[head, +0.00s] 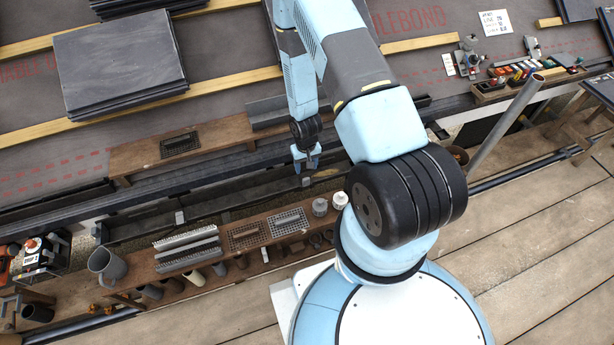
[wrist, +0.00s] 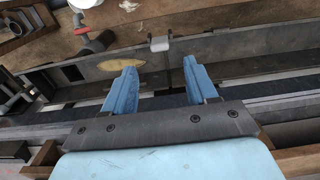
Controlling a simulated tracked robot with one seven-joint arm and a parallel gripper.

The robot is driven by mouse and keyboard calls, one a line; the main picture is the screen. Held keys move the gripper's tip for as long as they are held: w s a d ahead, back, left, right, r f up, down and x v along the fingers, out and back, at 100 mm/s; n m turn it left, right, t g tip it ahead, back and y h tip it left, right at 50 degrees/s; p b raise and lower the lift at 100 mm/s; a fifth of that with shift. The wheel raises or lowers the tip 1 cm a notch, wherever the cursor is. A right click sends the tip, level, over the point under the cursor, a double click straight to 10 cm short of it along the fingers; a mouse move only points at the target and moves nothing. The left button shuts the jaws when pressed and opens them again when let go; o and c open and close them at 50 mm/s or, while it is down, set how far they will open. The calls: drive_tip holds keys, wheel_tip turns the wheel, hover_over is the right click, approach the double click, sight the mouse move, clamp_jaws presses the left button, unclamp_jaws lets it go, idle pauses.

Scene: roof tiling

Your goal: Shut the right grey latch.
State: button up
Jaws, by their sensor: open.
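The right grey latch (head: 306,181) is a small light-grey tab on the dark gutter (head: 250,195), just below my gripper in the head view. In the wrist view it shows as a grey block (wrist: 159,44) at the gutter's edge, beyond and between my fingertips. I cannot tell whether it is shut. My gripper (head: 307,168) is open with nothing between its blue fingers, and it points down over the gutter. The wrist view shows both fingers (wrist: 160,80) spread apart, clear of the latch. Another grey latch (head: 180,217) sits further left on the gutter.
A wooden shelf (head: 215,240) with metal grids, cups and two pale round pots (head: 330,203) runs along the near side of the gutter. A wooden plank (head: 140,155) lies on the far side. Dark slates (head: 118,65) are stacked on the roof.

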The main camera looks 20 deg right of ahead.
sight(307, 178)
drive_tip(key=shift+f, duration=3.65)
drive_tip(key=shift+c, duration=0.2)
drive_tip(key=c, duration=0.9)
drive_tip(key=shift+d, duration=0.3)
drive_tip(key=shift+c, duration=0.6)
drive_tip(key=shift+a, duration=0.15)
drive_tip(key=shift+w+a+g, duration=0.1)
drive_tip(key=shift+w+g, duration=0.1)
drive_tip(key=shift+g, duration=0.1)
drive_tip(key=shift+w+f+g, duration=0.2)
drive_tip(key=shift+w+g, duration=0.6)
drive_tip(key=shift+g, duration=0.5)
drive_tip(key=shift+w+f+g, duration=0.2)
drive_tip(key=shift+w+g, duration=0.55)
drive_tip(key=shift+g, duration=0.55)
